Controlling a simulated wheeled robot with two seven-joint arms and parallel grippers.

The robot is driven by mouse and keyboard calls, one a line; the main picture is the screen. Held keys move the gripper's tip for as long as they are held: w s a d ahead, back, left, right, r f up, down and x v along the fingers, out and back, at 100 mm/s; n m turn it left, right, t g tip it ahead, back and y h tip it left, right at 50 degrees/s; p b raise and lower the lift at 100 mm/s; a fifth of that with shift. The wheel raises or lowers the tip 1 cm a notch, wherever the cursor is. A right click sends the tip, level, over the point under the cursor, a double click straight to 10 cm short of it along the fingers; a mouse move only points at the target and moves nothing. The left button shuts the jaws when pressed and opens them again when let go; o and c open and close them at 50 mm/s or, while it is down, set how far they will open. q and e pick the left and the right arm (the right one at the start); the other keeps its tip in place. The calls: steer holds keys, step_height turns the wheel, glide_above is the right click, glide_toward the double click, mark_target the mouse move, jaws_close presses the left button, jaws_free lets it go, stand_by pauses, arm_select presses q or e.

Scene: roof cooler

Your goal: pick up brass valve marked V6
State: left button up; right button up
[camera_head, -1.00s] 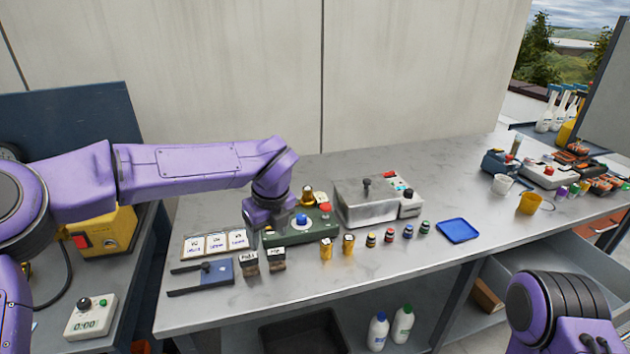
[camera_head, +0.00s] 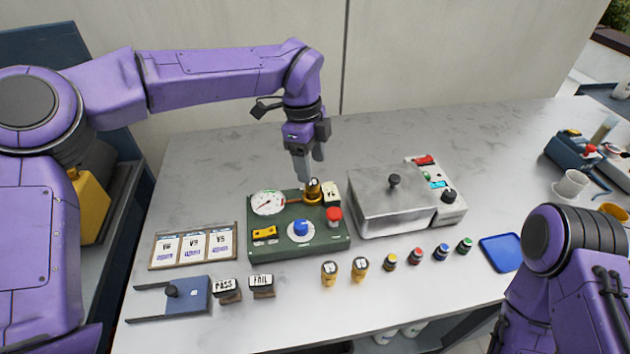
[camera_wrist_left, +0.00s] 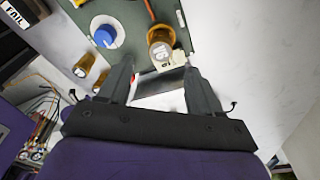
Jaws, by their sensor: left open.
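A brass valve (camera_head: 313,190) stands upright at the back of the green test rig (camera_head: 325,240). Its round white top label shows in the left wrist view (camera_wrist_left: 160,48), but the mark is hard to read. A white tag (camera_head: 331,193) beside it seems to read V6. My left gripper (camera_head: 309,174) points down just above this valve, open. In the left wrist view the valve lies between and just beyond the fingertips (camera_wrist_left: 160,72), not gripped. Two more brass valves, one left (camera_head: 329,274) and one right (camera_head: 360,269), stand in front of the rig. My right gripper is out of view.
The rig carries a gauge (camera_head: 268,203), a blue knob (camera_head: 301,228) and a red button (camera_head: 334,215). A metal box (camera_head: 385,205) stands close on the right. Label cards (camera_head: 193,246), PASS and FAIL blocks and small capped bottles lie around. The counter behind is clear.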

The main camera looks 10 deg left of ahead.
mark_target(312, 190)
arm_select(q)
step_height(312, 190, down, 6)
steer(key=shift+w+f+p, duration=0.1)
steer(key=shift+f+p, duration=0.1)
steer(key=shift+p, duration=0.9)
steer(key=shift+d+f, duration=0.1)
steer(key=shift+f, duration=0.2)
steer(key=shift+s, duration=0.2)
jaws_close()
